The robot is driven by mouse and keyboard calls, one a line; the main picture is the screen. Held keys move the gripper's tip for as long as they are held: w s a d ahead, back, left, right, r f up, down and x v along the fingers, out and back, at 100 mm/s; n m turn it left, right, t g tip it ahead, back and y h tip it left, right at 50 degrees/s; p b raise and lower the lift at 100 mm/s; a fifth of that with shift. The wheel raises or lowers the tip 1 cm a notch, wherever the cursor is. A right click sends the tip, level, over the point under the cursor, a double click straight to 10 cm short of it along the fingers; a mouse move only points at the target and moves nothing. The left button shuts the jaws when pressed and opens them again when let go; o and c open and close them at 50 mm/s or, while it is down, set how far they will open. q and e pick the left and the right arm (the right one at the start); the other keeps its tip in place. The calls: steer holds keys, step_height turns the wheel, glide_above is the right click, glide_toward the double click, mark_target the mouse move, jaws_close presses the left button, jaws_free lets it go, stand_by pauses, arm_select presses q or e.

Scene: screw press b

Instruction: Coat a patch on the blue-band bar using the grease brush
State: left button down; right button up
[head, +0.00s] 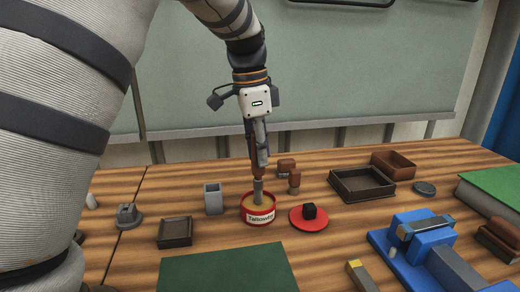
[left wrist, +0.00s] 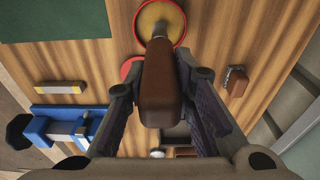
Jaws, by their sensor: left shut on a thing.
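My left gripper (head: 260,150) is shut on the brown handle of the grease brush (head: 258,188) and points straight down. The brush is upright, its lower end inside the red grease tin (head: 258,216), which holds yellowish grease. In the left wrist view the brush handle (left wrist: 162,88) sits between the fingers, with its tip over the tin (left wrist: 178,32). A grey bar with a yellow end (head: 360,276) lies at the front right. A metal bar (head: 426,227) rests on the blue vise (head: 410,256); I cannot make out a blue band on either. My right gripper is out of view.
A green mat (head: 225,270) lies in front. A larger dark tray (head: 362,184) stands behind right.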

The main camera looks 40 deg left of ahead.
arm_select(q)
steer(key=shift+f, duration=0.55)
stand_by(1.0)
steer(key=shift+r, duration=3.6)
steer(key=shift+f, duration=0.1)
